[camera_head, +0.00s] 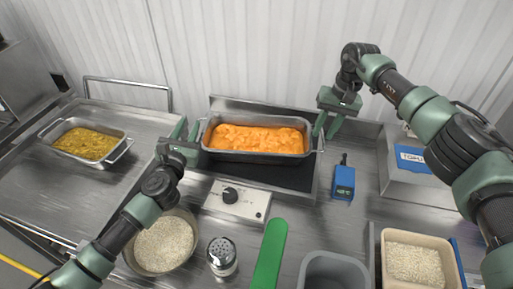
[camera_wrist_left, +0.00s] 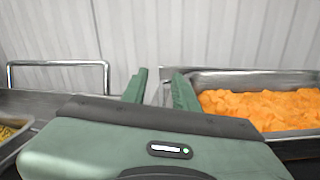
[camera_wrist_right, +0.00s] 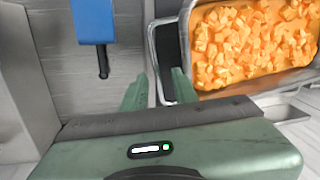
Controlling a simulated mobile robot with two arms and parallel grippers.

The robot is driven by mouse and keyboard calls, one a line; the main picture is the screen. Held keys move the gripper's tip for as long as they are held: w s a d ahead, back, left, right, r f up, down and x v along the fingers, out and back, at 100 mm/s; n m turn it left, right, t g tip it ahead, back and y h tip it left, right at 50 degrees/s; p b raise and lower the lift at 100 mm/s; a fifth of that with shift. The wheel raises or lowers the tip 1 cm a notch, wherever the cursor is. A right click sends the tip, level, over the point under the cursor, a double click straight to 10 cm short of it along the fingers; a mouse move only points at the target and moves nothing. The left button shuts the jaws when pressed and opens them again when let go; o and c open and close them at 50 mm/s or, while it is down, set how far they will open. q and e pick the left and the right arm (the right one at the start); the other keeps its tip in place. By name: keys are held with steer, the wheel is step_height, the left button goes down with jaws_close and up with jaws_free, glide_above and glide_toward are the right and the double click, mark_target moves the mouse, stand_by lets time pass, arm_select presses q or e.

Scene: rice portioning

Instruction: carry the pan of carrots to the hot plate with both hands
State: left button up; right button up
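The pan of carrots (camera_head: 256,156) is a metal pan full of orange carrot pieces. It sits level on the dark hot plate (camera_head: 275,178), whose control box with a knob faces the front. The carrots also show in the left wrist view (camera_wrist_left: 265,108) and the right wrist view (camera_wrist_right: 245,45). My left gripper (camera_head: 187,133) is at the pan's left handle, its fingers apart on either side of the handle bar. My right gripper (camera_head: 327,126) is at the right handle (camera_wrist_right: 153,50), its fingers also apart with the bar between them.
A second pan (camera_head: 88,141) of yellow food stands at left. In front are a rice bowl (camera_head: 164,243), a shaker (camera_head: 222,257), a green strip (camera_head: 270,255), a grey container (camera_head: 334,272) and a rice tub (camera_head: 412,263). A blue device (camera_head: 344,182) lies right of the hot plate.

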stand_by(0.3)
arm_select(q)
steer(key=shift+s, duration=0.15)
arm_select(e)
steer(key=shift+r, duration=0.15)
arm_select(q)
steer(key=s, duration=1.1)
steer(key=shift+s+a, duration=0.25)
steer(key=shift+a, duration=0.15)
arm_select(e)
step_height(320, 180, up, 12)
steer(key=d, duration=0.2)
steer(key=shift+f, duration=0.2)
arm_select(q)
steer(key=shift+s+f, duration=0.1)
arm_select(e)
steer(key=shift+s+d+f, duration=0.1)
steer(key=shift+s, duration=0.05)
